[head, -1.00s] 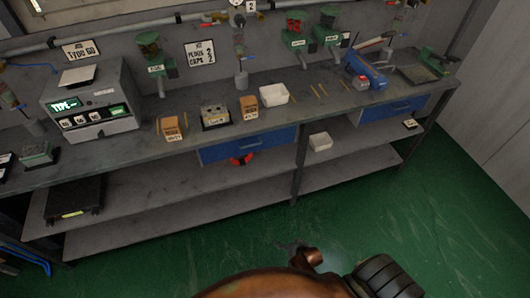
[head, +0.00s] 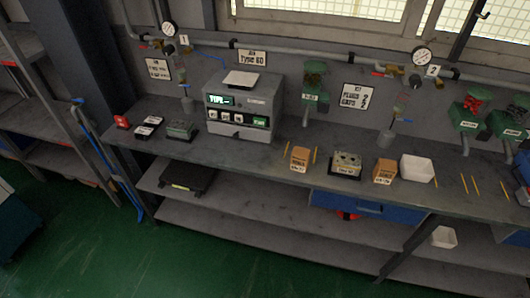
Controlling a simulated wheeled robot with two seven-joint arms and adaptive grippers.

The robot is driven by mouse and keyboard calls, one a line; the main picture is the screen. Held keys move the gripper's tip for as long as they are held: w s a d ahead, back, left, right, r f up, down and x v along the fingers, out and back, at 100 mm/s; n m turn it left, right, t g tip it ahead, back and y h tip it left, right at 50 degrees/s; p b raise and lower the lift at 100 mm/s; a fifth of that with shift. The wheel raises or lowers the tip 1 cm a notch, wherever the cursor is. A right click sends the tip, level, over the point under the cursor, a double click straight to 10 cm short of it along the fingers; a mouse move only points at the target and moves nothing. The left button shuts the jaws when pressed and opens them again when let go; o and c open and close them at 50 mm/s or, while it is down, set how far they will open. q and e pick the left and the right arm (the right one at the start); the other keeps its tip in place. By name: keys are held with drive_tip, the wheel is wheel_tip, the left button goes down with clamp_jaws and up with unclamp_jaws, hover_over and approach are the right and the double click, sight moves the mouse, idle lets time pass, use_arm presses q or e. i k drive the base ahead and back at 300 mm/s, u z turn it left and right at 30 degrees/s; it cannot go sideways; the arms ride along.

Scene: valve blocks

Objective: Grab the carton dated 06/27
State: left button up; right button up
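Two small orange-brown cartons stand on the grey workbench (head: 240,158). The left carton (head: 300,156) is between the grey box machine and a small metal block. The right carton (head: 384,169) is between that block and a white bin. Each has a white label low on its front, but the print is too small for me to read a date surely. Neither gripper is in the head view.
The grey machine (head: 242,108) has a lit "TYPE" display. The metal block (head: 345,163) and the white bin (head: 417,168) flank the right carton. Yellow sticks (head: 476,185) lie farther right. Green dispensers (head: 315,83) hang behind. Green floor (head: 200,255) is clear in front.

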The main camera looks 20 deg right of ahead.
sight(300, 157)
drive_tip(key=u, duration=0.05)
drive_tip(key=i, duration=1.05)
drive_tip(key=z, duration=0.8)
